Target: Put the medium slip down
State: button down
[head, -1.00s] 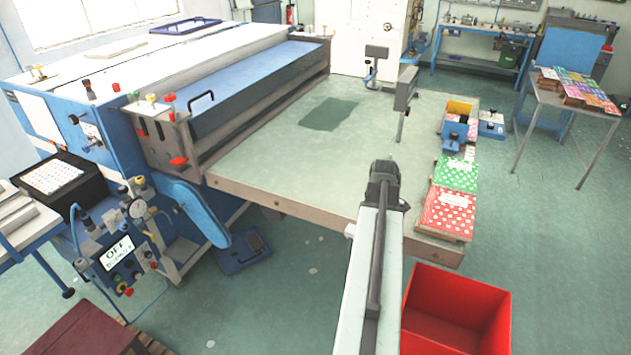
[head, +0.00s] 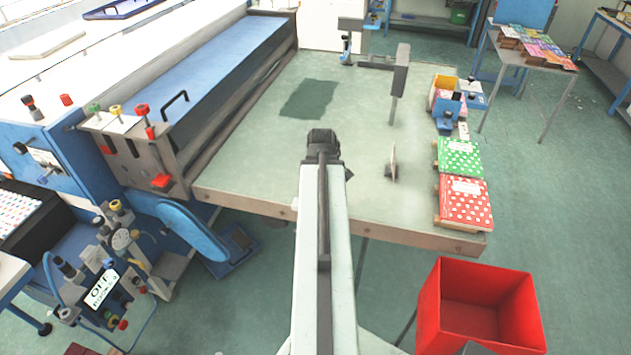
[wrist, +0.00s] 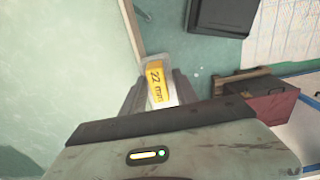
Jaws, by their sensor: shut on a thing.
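The medium slip (wrist: 156,83), a pale piece with a yellow label reading "22 mm", is between the two fingers of my gripper (wrist: 159,90) in the wrist view. My gripper is shut on it. In the head view my gripper (head: 322,138) is above the front part of the pale green table (head: 250,165), and my own arm hides the slip. In the wrist view the slip appears beside the table edge, with floor below it to the right. I cannot tell its height above the table.
A thin upright piece (head: 393,163) stands on the table right of my arm. Green (head: 459,158) and red (head: 464,203) dotted stacks lie at the table's right edge. A red bin (head: 478,305) stands on the floor in front. The table's middle is largely clear.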

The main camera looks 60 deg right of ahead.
jog(key=w+d, duration=0.2)
jog(key=d, duration=0.2)
jog(key=w+d+f+b, duration=0.1)
jog(key=w+d, duration=0.1)
jog(key=d, duration=0.3)
jog(key=w+d, duration=0.2)
jog(key=d, duration=0.2)
jog(key=shift+w+d+f, duration=0.1)
jog(key=shift+d+f, duration=0.15)
jog(key=shift+d, duration=0.1)
jog(key=f+b, duration=0.2)
jog(key=b, duration=0.1)
jog(key=f+b, duration=0.1)
jog(key=f, duration=0.1)
jog(key=shift+w+d, duration=0.2)
jog(key=shift+d, duration=0.1)
jog(key=shift+r, duration=0.2)
jog(key=shift+f, duration=0.2)
jog(key=c, duration=0.9)
grip_release()
jog(key=shift+r, duration=0.1)
notch_tip(320, 180, up, 12)
jog(key=p, duration=1.2)
jog(key=shift+r, duration=0.2)
jog(key=shift+f, duration=0.1)
